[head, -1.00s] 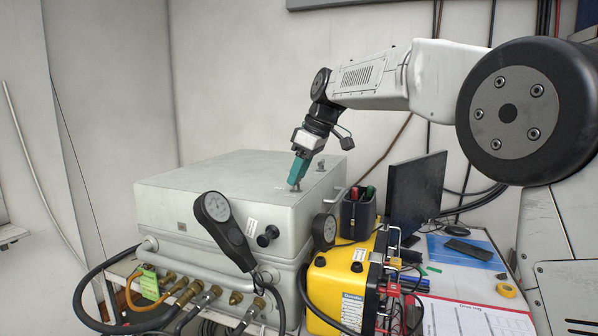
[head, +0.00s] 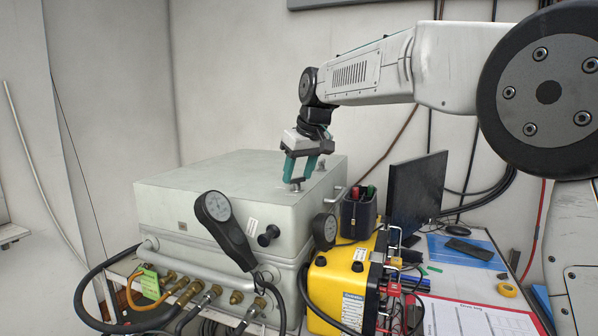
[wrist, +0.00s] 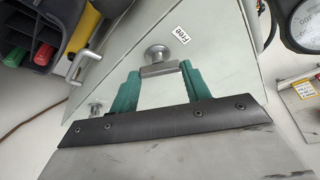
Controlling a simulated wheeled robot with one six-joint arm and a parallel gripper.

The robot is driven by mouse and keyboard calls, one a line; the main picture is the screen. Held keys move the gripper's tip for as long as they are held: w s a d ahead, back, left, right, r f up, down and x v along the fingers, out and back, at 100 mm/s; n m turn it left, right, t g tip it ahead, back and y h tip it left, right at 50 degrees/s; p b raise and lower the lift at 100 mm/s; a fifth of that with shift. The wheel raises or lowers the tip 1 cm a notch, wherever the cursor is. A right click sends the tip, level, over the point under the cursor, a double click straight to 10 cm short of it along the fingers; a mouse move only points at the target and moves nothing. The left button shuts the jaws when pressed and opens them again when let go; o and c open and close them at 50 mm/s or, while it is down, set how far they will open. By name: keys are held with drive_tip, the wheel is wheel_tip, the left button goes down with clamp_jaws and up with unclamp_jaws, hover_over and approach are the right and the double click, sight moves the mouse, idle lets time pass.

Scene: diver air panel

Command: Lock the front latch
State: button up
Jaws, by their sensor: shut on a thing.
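The front latch (head: 296,187) is a small metal knob with a flat grip bar on top of the grey case (head: 215,190). In the wrist view the front latch (wrist: 157,54) shows its round knob, with the bar between my two teal fingertips. My gripper (head: 298,178) points down over it, shut on the bar; it also shows in the wrist view (wrist: 160,75). A label reading "FREE" (wrist: 180,35) lies on the lid beside the knob. A second latch (head: 320,166) stands farther back on the lid; it shows partly in the wrist view (wrist: 95,108).
A black gauge (head: 222,225) hangs at the case's front. A yellow unit (head: 342,285), a pen holder (head: 358,217) and a dark monitor (head: 415,195) stand to the right. Hoses and brass fittings (head: 180,287) run below. The lid's left part is clear.

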sight(291, 195)
drive_tip(key=m, duration=0.2)
drive_tip(key=m+h, duration=0.1)
drive_tip(key=m+t+h, duration=0.1)
drive_tip(key=m, duration=0.1)
drive_tip(key=shift+a+r+m, duration=0.1)
drive_tip(key=shift+a+m, duration=0.15)
drive_tip(key=shift+m, duration=0.05)
drive_tip(key=m+h, duration=0.1)
drive_tip(key=m, duration=0.2)
drive_tip(key=m+h, duration=0.1)
drive_tip(key=m, duration=0.1)
drive_tip(key=shift+a+m, duration=0.2)
drive_tip(key=shift+m, duration=0.2)
drive_tip(key=o, duration=1)
drive_tip(key=v, duration=0.7)
drive_tip(key=shift+r, duration=0.35)
drive_tip(key=shift+s+a, duration=0.1)
drive_tip(key=shift+a, duration=0.05)
